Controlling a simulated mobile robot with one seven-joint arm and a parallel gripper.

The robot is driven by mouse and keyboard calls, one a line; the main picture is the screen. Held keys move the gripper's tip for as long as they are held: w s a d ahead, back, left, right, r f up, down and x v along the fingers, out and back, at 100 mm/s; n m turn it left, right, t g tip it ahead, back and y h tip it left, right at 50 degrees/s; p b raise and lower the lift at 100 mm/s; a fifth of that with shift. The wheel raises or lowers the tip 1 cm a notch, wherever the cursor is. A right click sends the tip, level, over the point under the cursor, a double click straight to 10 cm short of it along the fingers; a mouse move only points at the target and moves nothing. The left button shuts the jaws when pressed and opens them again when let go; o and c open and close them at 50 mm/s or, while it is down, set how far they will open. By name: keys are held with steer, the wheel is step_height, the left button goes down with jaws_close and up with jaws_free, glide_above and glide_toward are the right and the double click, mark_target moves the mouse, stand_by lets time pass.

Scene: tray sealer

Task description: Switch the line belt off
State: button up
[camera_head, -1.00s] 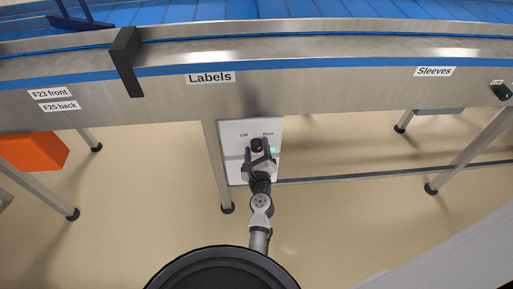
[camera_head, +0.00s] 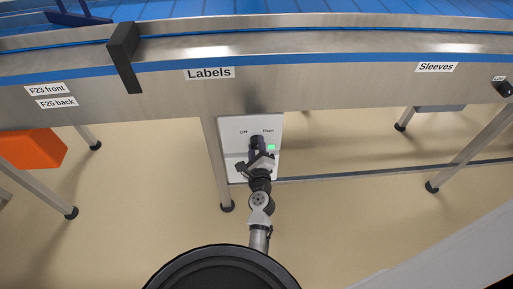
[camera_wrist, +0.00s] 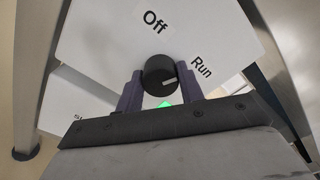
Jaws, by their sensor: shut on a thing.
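A white control panel (camera_head: 235,130) hangs below the belt frame, marked "Off" on the left and "Run" on the right. Its black rotary knob (camera_wrist: 159,75) has a white pointer mark turned to the Run side, away from Off. It also shows in the head view (camera_head: 256,140). A green lamp (camera_head: 271,147) is lit beside the knob and shows partly in the wrist view (camera_wrist: 163,104). My gripper (camera_wrist: 160,84) is shut on the knob, with one purple finger on each side. In the head view my gripper (camera_head: 258,150) covers the panel's lower part.
The steel belt frame (camera_head: 320,90) with "Labels" and "Sleeves" signs runs above the panel. A table leg (camera_head: 217,165) stands just left of the panel. An orange box (camera_head: 30,149) is at far left. Another black knob (camera_head: 504,88) is at far right. The floor around is clear.

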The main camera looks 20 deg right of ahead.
steer(key=n+b, duration=0.2)
steer(key=n, duration=0.4)
steer(key=shift+f+b, duration=0.1)
steer(key=shift+b, duration=0.2)
steer(key=n+b, duration=0.2)
steer(key=n, duration=0.2)
steer(key=shift+n, duration=0.3)
steer(key=shift+n+b, duration=0.4)
steer(key=shift+n, duration=0.7)
steer(key=o, duration=1)
steer(key=shift+s, duration=0.15)
